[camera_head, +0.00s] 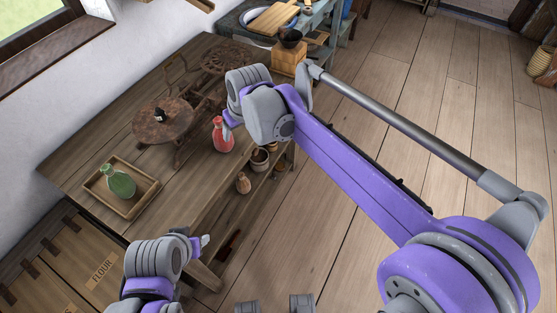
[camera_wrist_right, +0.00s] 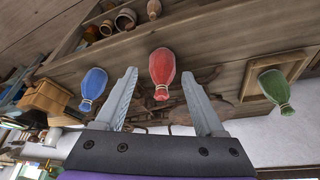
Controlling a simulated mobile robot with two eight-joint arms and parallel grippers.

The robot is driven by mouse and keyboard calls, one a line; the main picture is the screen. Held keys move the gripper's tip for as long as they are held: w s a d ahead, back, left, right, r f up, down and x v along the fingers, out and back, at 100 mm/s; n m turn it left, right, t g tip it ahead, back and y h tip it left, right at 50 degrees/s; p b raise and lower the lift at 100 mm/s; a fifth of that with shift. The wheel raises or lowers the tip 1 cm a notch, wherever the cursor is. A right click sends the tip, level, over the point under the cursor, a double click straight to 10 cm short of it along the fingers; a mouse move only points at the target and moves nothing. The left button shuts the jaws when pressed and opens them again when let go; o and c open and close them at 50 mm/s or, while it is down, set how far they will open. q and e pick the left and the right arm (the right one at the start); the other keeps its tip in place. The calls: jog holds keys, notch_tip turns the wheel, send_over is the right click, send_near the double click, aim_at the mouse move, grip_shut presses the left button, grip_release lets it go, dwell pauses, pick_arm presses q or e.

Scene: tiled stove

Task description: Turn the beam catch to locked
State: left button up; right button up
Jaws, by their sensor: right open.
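A rusty brown balance scale with two round plates (camera_head: 150,132) stands on the wooden table; part of it shows behind my right gripper in the right wrist view (camera_wrist_right: 222,84). I cannot make out the beam catch or its position. My right gripper (camera_wrist_right: 160,75) is open, with a red bottle (camera_wrist_right: 162,66) seen between its fingers; I cannot tell how far beyond them it stands. In the head view the right wrist is above the table's right side, close to the red bottle (camera_head: 222,136). My left gripper (camera_head: 204,242) is at the table's front edge, its fingers barely visible.
A blue bottle (camera_wrist_right: 94,85) shows only in the wrist view. Pots (camera_head: 259,160) stand on a shelf below the table.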

pick_arm(q)
notch_tip(320, 180, down, 3)
jog(key=shift+w+r+b, duration=0.15)
jog(key=shift+r+b, duration=0.05)
jog(key=shift+b, duration=0.8)
pick_arm(e)
jog(key=s+d+f+m, duration=0.2)
jog(key=s+d, duration=0.4)
jog(key=d, duration=0.3)
jog(key=shift+d+f+h, duration=0.3)
jog(key=shift+d+f, duration=0.1)
jog(key=shift+f, duration=0.15)
